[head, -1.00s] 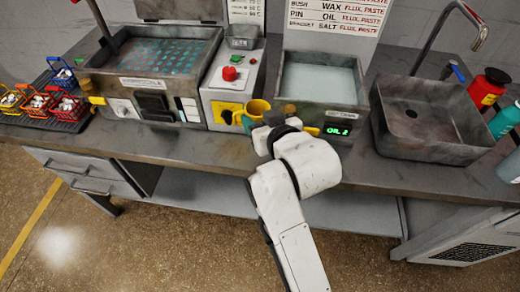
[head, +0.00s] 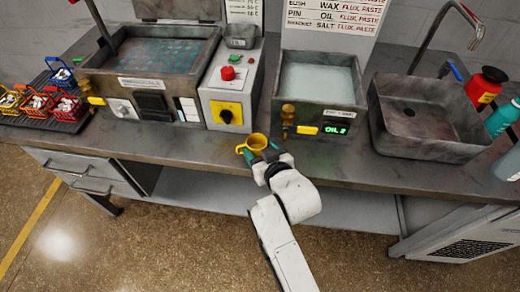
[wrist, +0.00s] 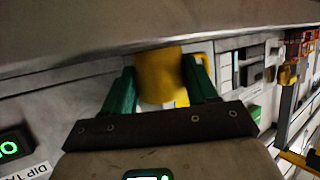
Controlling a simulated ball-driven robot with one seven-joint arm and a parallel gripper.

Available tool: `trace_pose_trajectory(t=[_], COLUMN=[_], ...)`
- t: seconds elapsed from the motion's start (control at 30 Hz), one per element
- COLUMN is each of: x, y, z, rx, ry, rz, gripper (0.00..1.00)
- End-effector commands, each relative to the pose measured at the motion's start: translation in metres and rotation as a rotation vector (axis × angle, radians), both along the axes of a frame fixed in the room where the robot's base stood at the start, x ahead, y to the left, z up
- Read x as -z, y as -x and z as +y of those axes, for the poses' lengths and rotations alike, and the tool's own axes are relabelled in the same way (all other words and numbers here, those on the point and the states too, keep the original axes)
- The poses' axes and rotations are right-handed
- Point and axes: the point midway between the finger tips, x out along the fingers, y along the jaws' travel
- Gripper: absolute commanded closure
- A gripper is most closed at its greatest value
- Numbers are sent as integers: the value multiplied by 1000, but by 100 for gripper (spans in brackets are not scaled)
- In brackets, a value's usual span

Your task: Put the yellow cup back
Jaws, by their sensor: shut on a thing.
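The yellow cup (head: 257,142) is upright near the front edge of the bench, its handle to the left in the head view. My gripper (head: 262,153) is shut on it; the arm reaches in from the front. In the wrist view the cup (wrist: 160,75) sits between the two green fingers of my gripper (wrist: 161,90), with part of its yellow handle showing at right. I cannot tell whether the cup touches the bench top.
A grey control box (head: 231,90) with a red button and yellow switch stands behind the cup. The dip tank (head: 320,95) is right of it, the sink (head: 425,115) farther right. Coloured baskets (head: 68,107) stand at far left. The bench top (head: 190,143) in front is clear.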

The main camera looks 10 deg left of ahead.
Motion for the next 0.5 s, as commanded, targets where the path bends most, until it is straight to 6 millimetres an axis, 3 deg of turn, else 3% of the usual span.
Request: trace_pose_trajectory(t=[0.2,0.23,0.5], x=[3,3,2], y=[0,0,0], z=[0,0,0], rx=[0,0,0], ry=[0,0,0], rz=[0,0,0], gripper=[81,40,17])
